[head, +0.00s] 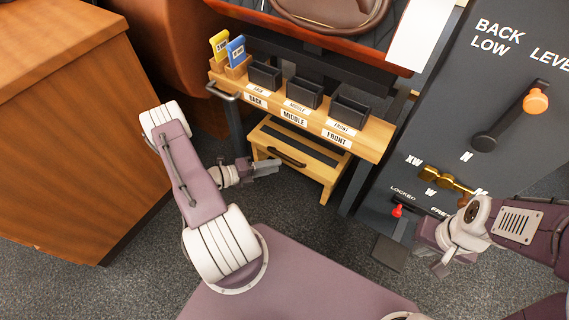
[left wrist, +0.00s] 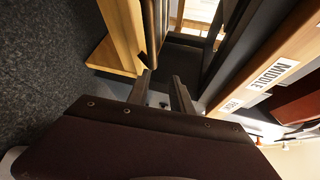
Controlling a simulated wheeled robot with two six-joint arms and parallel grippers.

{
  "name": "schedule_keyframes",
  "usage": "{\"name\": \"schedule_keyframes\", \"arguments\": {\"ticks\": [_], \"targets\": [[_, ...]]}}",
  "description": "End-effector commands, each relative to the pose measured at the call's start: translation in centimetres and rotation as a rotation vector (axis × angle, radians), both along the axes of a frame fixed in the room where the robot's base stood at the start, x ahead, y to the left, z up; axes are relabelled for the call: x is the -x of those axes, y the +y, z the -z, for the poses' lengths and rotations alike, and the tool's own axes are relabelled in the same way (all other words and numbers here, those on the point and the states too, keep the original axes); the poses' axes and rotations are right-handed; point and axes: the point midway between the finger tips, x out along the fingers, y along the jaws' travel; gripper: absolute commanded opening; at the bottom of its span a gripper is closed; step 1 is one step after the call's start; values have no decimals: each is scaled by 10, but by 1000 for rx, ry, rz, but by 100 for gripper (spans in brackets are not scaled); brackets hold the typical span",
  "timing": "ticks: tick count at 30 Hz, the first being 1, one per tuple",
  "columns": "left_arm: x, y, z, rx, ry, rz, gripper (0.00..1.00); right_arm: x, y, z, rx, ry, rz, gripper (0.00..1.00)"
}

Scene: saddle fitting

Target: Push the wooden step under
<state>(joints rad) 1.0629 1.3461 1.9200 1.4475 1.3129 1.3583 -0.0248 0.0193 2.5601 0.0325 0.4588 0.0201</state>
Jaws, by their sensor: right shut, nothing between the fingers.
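The wooden step (head: 322,172) stands on the carpet below the labelled shelf in the head view. It has dark strips on top and a dark bar handle (head: 287,157) on its front. Its pale wood (left wrist: 122,28) also shows at the upper left of the left wrist view. My left gripper (head: 274,167) is in front of the step's left part, close to the handle. Its fingers (left wrist: 164,86) stand apart with nothing seen between them; contact with the step cannot be told. My right gripper (head: 441,266) is shut and empty near the grey panel's lower edge.
The shelf (head: 374,143) carries several dark bins and a holder with yellow and blue cards. A wooden cabinet (head: 70,130) stands left. The grey panel (head: 460,115) with levers and a dark pedal (head: 388,253) are right. Open carpet lies in front of the step.

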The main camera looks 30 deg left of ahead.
Motion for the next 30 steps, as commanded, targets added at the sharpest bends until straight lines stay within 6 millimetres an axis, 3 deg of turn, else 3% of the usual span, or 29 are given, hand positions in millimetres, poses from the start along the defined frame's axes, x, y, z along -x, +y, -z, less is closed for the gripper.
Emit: {"name": "schedule_keyframes", "arguments": {"ticks": [1, 3, 7, 11, 21, 30], "targets": [[0, 16, 15, 72, 20, -100, 27, 0, 0, 7, 0, 0, 0, 0], [0, 30, 22, 134, 33, -188, 27, 0, 0, 8, 0, 0, 0, 0], [-1, 37, 24, 164, 39, -228, 27, 0, 0, 7, 0, -1, 0, 0], [-10, 31, 29, 160, 40, -219, 27, 0, 0, 16, 0, -1, 0, 0], [-68, 0, 43, 156, 38, -216, 27, 0, 0, 59, 0, 0, 0, 0], [-80, -6, 39, 158, 40, -220, 27, 0, 0, 62, 0, 0, 0, 0]]}}
